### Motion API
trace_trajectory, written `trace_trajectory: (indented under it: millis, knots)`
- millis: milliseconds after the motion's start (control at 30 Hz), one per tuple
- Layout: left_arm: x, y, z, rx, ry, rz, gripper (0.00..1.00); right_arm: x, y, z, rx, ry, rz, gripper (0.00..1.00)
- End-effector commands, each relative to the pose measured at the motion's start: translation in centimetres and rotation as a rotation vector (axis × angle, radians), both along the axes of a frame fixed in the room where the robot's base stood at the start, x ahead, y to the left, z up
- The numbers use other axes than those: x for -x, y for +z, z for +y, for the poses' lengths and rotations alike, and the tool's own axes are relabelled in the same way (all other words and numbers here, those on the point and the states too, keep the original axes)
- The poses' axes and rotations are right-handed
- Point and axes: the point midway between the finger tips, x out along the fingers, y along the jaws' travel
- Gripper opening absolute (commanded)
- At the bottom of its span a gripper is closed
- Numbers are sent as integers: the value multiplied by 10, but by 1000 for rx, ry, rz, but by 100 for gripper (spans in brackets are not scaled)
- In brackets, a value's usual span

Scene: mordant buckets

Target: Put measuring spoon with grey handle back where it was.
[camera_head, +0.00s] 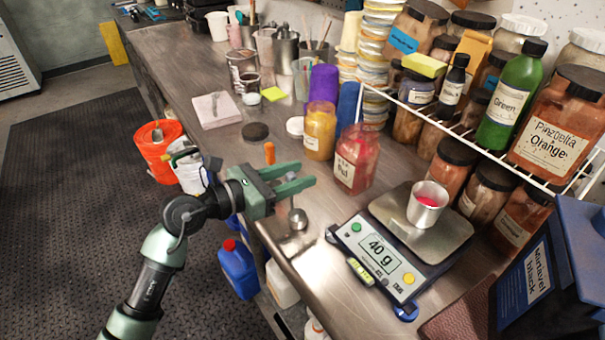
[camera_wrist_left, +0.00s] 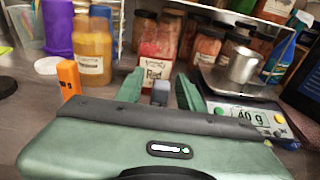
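The measuring spoon with the grey handle (camera_head: 298,218) shows as a round metal bowl just below my left gripper, near the bench's front edge. Its handle is mostly hidden behind a finger in the head view. In the left wrist view its grey handle (camera_wrist_left: 160,93) stands up between the two green fingers, with a gap on each side. My left gripper (camera_head: 306,175) is open around the handle. I cannot tell whether the bowl touches the bench. An orange handle (camera_head: 269,152) stands upright beside the gripper; its lower part is hidden. My right gripper is not in view.
A scale (camera_head: 395,262) reading 40 g carries a metal cup (camera_head: 427,204) to the right. A red jar (camera_head: 356,160) and a yellow jar (camera_head: 319,131) stand behind the gripper. A dark round lid (camera_head: 255,132) lies on the bench. Containers stand on the floor below.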

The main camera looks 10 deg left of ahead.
Motion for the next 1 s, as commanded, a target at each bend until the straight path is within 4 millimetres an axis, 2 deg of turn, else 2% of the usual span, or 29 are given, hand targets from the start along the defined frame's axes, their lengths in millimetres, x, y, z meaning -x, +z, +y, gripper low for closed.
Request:
trace_trajectory:
  millis: [200,467,633,1000]
  knots:
    - [35,3,34,-8,-2,1,38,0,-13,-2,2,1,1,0]
    - [65,10,65,-4,0,1,38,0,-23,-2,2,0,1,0]
    - [72,14,71,-2,-2,0,38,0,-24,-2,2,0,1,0]
    - [72,15,72,0,-2,0,38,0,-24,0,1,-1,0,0]
